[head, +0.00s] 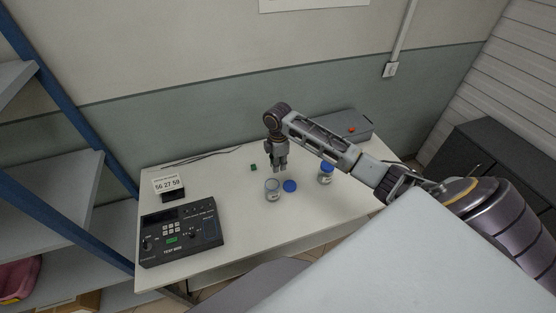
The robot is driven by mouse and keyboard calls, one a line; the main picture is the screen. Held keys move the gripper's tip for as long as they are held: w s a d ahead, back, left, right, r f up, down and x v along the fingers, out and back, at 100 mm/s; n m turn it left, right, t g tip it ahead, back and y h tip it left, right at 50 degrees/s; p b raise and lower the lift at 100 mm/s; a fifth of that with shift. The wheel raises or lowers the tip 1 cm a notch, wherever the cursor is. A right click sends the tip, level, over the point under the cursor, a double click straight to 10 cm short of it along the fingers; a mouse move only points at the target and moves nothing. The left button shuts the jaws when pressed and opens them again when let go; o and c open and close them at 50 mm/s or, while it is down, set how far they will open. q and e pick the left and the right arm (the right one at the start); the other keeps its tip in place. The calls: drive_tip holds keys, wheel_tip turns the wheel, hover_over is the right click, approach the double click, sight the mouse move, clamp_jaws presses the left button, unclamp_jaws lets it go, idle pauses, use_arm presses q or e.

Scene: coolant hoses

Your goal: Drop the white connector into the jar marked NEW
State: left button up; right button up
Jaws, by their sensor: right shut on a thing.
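My right gripper (280,166) points down just above and slightly right of the mouth of an open glass jar (272,191). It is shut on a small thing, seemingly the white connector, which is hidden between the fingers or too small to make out. The open jar stands upright with a pale label, too small to read. A second jar (325,174) with a blue lid stands to the right, also labelled; I cannot tell which one is marked NEW. A loose blue lid (290,186) lies beside the open jar. My left gripper is not in view.
A black test box (180,232) and a small number display (168,185) stand at the left of the white table (270,232). A small green item (253,167) lies left of the gripper. A grey case (352,124) with a red button is at the back right.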

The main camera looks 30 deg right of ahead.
drive_tip(key=shift+f, duration=1.15)
drive_tip(key=o, duration=0.9)
drive_tip(key=shift+r, duration=0.15)
wheel_tip(320, 180, up, 12)
drive_tip(key=shift+s+f, duration=0.1)
drive_tip(key=shift+f, duration=0.15)
idle(0.5)
